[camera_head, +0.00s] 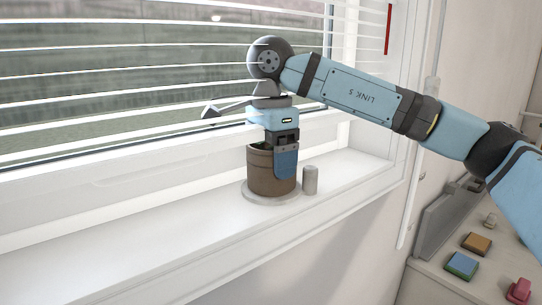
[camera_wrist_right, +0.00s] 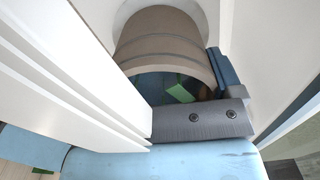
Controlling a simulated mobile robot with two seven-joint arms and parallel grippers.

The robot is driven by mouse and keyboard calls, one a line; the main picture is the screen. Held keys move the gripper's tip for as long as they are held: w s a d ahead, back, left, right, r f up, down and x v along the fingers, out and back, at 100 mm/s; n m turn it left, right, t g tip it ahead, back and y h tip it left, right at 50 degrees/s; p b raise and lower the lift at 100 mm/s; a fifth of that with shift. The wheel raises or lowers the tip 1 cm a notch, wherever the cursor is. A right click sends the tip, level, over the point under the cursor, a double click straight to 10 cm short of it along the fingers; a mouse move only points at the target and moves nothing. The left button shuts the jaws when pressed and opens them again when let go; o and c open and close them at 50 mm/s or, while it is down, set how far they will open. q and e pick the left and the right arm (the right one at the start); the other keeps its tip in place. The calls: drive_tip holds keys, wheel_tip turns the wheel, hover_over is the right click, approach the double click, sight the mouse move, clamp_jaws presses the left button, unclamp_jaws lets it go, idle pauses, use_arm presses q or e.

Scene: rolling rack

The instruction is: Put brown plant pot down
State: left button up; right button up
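The brown plant pot (camera_head: 262,178) is upright on a round pale saucer (camera_head: 252,196) on the white windowsill, with no clear gap seen beneath it. My right gripper (camera_head: 284,152) points down at the pot's rim. Whether the grip is closed cannot be told. My left gripper is not in view.
A small grey cylinder (camera_head: 310,180) stands just right of the saucer. Window blinds (camera_head: 130,100) are close behind the pot and arm. The sill's left part (camera_head: 130,245) is clear. Coloured blocks (camera_head: 462,265) lie on a lower surface at right.

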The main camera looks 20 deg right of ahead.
drive_tip(key=shift+o, duration=0.9)
drive_tip(key=shift+r, duration=0.15)
wheel_tip(320, 180, up, 12)
